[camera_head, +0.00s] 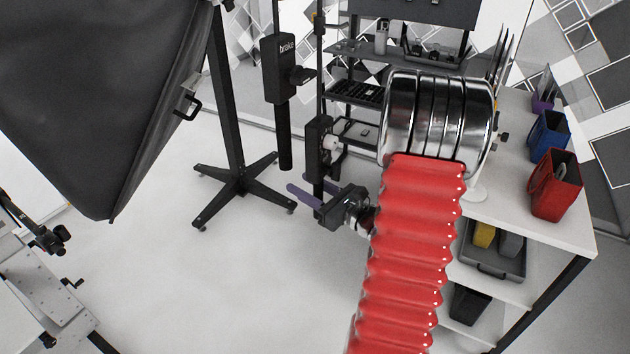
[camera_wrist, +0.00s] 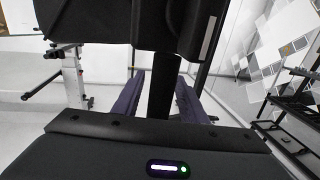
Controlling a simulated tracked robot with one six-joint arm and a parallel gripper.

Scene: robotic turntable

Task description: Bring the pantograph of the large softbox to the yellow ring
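The large softbox (camera_head: 110,90) is a big black fabric hood at the upper left of the head view. A dark hanging unit marked "brake" (camera_head: 282,70), with a black bar below it, stands right of the softbox; it may belong to the pantograph. In the head view my gripper (camera_head: 300,193) has purple fingers and is below and right of that bar's lower end. In the wrist view the fingers (camera_wrist: 160,80) are apart, with a black bar (camera_wrist: 160,92) showing between them; contact cannot be told. I cannot make out the yellow ring clearly.
A black stand (camera_head: 240,180) with spread feet is behind the bar. A white shelf unit (camera_head: 575,235) with red (camera_head: 555,185) and blue (camera_head: 549,135) bins is at the right. A metal bench (camera_head: 50,290) is at the lower left.

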